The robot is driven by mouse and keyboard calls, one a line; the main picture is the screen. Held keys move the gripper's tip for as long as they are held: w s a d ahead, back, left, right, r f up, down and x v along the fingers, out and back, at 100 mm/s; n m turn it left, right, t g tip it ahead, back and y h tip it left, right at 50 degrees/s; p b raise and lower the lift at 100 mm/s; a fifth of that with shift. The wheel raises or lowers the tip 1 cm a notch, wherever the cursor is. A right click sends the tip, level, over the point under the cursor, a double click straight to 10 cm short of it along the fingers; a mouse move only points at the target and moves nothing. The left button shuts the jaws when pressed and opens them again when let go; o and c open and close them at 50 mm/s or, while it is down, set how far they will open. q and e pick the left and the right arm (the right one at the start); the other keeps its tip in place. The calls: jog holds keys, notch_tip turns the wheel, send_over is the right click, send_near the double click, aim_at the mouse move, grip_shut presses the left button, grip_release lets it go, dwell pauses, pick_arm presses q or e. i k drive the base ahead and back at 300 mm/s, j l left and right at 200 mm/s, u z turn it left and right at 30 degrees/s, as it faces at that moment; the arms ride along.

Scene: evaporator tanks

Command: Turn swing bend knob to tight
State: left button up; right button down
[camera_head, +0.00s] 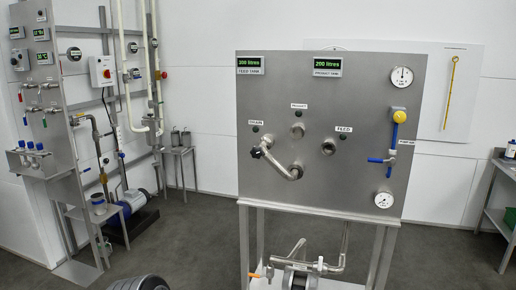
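The swing bend (280,165) is a short curved steel pipe on the front of the steel panel (340,180). Its right end meets a round fitting (296,170) on the panel. The picture does not show whether the knob is tight or loose. Two other round ports show on the panel: one at upper middle (297,130) and one at right (328,147), below the label reading FEED.
The panel stands on a steel frame with a pump (300,275) below. A yellow-knobbed valve with blue handles (393,140) and two gauges are at its right. A pipe rack (50,110) stands left and a bench (499,200) far right. Open floor (190,235) lies left of the panel.

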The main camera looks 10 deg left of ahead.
aim_at(256, 153)
jog(key=z, duration=2.5)
jog(key=k+j, duration=0.25)
jog(key=j, duration=0.35)
jog(key=k+j, duration=0.25)
jog(key=j, duration=0.4)
jog(key=k+j, duration=0.2)
jog(key=j, duration=0.4)
jog(key=k+j, duration=0.25)
jog(key=j, duration=0.4)
jog(key=k+j, duration=0.25)
jog(key=j, duration=0.35)
jog(key=k+j, duration=0.25)
jog(key=j, duration=0.35)
jog(key=k+j, duration=0.25)
jog(key=j, duration=0.4)
jog(key=k+j, duration=0.2)
jog(key=j, duration=0.4)
